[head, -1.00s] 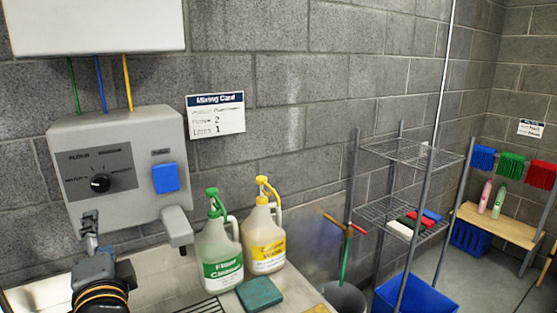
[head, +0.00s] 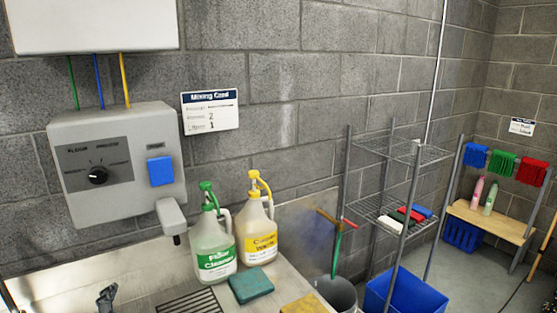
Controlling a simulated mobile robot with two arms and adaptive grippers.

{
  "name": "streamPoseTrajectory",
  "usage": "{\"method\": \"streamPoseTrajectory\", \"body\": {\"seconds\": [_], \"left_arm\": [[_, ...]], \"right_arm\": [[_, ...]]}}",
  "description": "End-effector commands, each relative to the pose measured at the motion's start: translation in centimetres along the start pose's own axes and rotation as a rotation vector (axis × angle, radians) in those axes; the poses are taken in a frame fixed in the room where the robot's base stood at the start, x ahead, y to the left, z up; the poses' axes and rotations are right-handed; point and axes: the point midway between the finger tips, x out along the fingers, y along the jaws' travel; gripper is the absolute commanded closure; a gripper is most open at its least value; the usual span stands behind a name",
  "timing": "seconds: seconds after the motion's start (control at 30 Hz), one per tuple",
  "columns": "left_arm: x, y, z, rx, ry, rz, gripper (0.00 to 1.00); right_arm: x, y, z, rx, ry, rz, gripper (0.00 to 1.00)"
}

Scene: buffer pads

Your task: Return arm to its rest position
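A small dark grey part of my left gripper (head: 107,296) shows at the bottom left edge of the head view, low over the counter and below the grey dispenser box (head: 117,165). It is apart from the dispenser, and nothing is seen in it. The rest of that arm is cut off by the frame's lower edge, so the finger opening cannot be judged. My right gripper is not in view.
A green-labelled jug (head: 213,248) and a yellow-labelled jug (head: 257,236) stand on the counter. A teal sponge (head: 250,286) lies before them. A wire shelf (head: 385,207), blue bin (head: 407,294) and grey bucket (head: 338,294) stand to the right.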

Motion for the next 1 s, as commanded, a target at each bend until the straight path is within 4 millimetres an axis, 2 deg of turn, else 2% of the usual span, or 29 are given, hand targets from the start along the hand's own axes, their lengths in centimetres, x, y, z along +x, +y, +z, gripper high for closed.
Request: {"method": "streamPoseTrajectory", "body": {"seconds": [0.03,0.17,0.2,0.3,0.5,0.7,0.8,0.87,1.0], "left_arm": [[-0.2,2.2,0.8,-0.034,-0.013,0.065,0.35],[-1.4,8.9,3.4,-0.162,-0.068,0.261,0.35],[-2.2,11.2,4.3,-0.209,-0.094,0.331,0.35],[-4.6,16.4,6.5,-0.328,-0.176,0.492,0.35],[-9.8,23.4,9.9,-0.51,-0.346,0.718,0.35],[-15.1,28.1,12.6,-0.654,-0.525,0.882,0.35],[-12.6,31.2,13.1,-0.64,-0.522,0.876,0.35],[-11.7,33.0,13.5,-0.635,-0.526,0.879,0.35],[-9.6,37.8,15.0,-0.624,-0.541,0.889,0.35]], "right_arm": [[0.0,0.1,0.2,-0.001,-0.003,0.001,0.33],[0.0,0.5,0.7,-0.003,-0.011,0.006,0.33],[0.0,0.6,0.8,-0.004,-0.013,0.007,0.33],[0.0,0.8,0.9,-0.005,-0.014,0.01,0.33],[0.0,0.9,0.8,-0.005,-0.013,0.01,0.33],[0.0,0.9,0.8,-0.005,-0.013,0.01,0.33],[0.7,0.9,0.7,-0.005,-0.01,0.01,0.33],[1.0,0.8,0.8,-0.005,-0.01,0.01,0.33],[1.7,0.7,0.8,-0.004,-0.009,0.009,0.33]]}}
